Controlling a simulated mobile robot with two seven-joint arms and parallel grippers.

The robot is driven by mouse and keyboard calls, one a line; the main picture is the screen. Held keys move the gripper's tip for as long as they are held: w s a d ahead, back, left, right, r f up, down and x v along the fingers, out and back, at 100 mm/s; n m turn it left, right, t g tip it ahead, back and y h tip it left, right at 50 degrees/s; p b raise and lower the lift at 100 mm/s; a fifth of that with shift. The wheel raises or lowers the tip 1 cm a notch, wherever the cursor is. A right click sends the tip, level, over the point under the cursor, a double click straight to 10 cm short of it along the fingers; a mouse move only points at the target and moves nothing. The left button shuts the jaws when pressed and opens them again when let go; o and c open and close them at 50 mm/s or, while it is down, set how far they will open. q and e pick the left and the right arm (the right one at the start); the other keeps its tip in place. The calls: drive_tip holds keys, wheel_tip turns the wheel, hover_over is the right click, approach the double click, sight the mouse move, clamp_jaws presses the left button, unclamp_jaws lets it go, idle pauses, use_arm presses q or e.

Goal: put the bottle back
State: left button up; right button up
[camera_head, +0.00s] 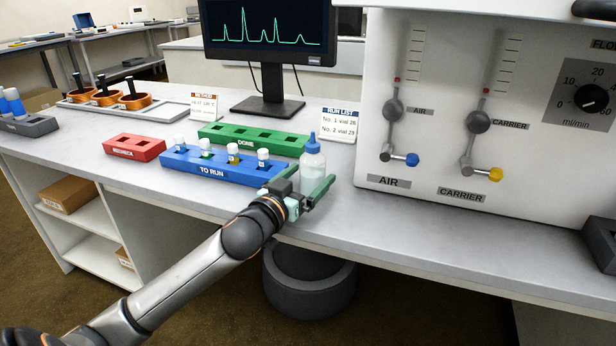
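The bottle (313,161) is clear with a blue cap and stands upright on the bench at the right end of the blue TO RUN rack. My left gripper (311,180) reaches in from the left with its green fingers spread. One finger is on the left side of the bottle and the other is at its lower right, covering part of its base. A small gap shows between the left finger and the bottle; contact on the right cannot be told. My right gripper is not in view.
The blue TO RUN rack (187,168) holds several vials. The green DONE rack (222,133) is behind it and a red rack (134,147) is to the left. A run list card (338,125), a monitor (270,35) and the white instrument panel (440,100) stand close by.

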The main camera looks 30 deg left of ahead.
use_arm(q)
drive_tip(key=shift+s+r, duration=0.1)
drive_tip(key=shift+r, duration=0.05)
drive_tip(key=s+p, duration=0.2)
drive_tip(key=s, duration=1)
drive_tip(key=s+d+r+m+t+h, duration=0.1)
drive_tip(key=s+d+r+m+h, duration=0.2)
drive_tip(key=d, duration=0.4)
drive_tip(key=s+d+m+t+h, duration=0.1)
drive_tip(key=d+m+h, duration=0.2)
drive_tip(key=d+h, duration=0.3)
drive_tip(key=s+d+r+m+t+h, duration=0.2)
drive_tip(key=s+d+r+m+h, duration=0.5)
drive_tip(key=s+d+r, duration=0.1)
drive_tip(key=shift+s+d+r, duration=0.3)
drive_tip(key=shift+s+d, duration=0.2)
drive_tip(key=shift+s, duration=0.05)
